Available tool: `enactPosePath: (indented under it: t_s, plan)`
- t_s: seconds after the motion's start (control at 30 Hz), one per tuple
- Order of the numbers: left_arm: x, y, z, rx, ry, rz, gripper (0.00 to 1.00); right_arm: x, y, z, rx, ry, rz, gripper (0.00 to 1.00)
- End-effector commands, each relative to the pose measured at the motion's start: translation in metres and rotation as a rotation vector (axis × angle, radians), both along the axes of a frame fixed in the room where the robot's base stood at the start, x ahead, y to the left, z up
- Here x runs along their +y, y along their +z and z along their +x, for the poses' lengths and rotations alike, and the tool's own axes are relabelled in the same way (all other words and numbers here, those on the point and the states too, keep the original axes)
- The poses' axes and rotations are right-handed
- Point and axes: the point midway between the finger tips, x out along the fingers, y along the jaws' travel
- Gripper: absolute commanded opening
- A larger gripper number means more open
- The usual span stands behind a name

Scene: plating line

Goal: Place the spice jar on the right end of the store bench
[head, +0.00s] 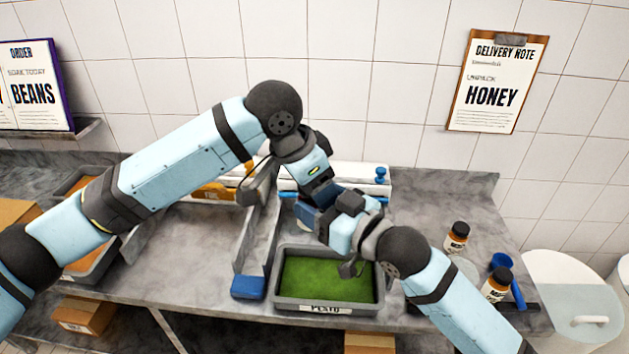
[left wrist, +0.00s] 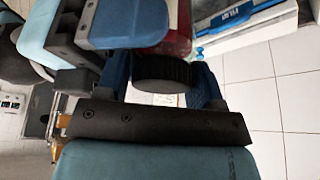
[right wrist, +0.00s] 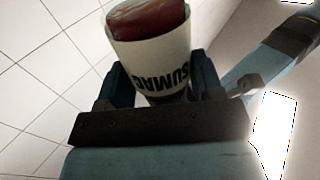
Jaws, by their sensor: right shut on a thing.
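The spice jar has a red body and a white label reading SUMAC (right wrist: 150,62) in the right wrist view, with its lettering upside down there. My right gripper (right wrist: 163,92) is shut on it, one blue finger on each side. The left wrist view shows the jar's dark ridged lid (left wrist: 166,76) between the blue fingers of my left gripper (left wrist: 164,88), which looks open around it. In the head view, both grippers meet above the bench middle, and the jar is mostly hidden. The grey stone bench (head: 425,205) has bare top at its right part.
A green pesto tray (head: 283,301) stands below the grippers, beside a blue-ended divider (head: 249,286). Two dark-lidded jars (head: 457,238) (head: 495,286) and a blue scoop (head: 503,264) stand at the right. A white bin (head: 570,285) is beyond the right edge.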

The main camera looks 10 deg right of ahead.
Motion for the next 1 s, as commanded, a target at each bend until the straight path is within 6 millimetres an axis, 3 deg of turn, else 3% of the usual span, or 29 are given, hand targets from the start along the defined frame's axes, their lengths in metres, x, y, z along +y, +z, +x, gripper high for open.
enactPosePath:
  t_s: [0.03,0.1,0.13,0.17,0.27,0.67,1.0]
  plan:
    - [-0.001,0.0,-0.001,0.002,-0.003,-0.001,0.45,0.0,0.001,0.0,-0.001,-0.001,0.001,0.3]
    - [-0.001,0.0,-0.002,0.003,-0.003,-0.001,0.3,0.0,0.0,0.0,-0.001,-0.001,0.001,0.3]
    - [-0.001,0.0,-0.002,0.003,-0.003,-0.001,0.3,0.0,0.0,0.0,-0.001,-0.001,0.001,0.3]
    - [-0.001,0.001,-0.002,0.002,-0.004,-0.002,0.3,0.0,0.0,0.001,-0.001,-0.001,0.001,0.67]
    - [-0.001,0.001,-0.002,0.002,-0.003,-0.002,0.3,0.0,0.0,0.001,-0.001,-0.001,0.001,0.9]
    - [-0.001,0.001,-0.001,0.002,-0.003,-0.002,0.3,-0.007,-0.001,-0.006,0.001,-0.002,-0.002,0.9]
    - [-0.001,0.001,-0.001,0.002,-0.003,-0.002,0.3,-0.051,-0.001,-0.059,0.002,-0.001,-0.003,0.9]
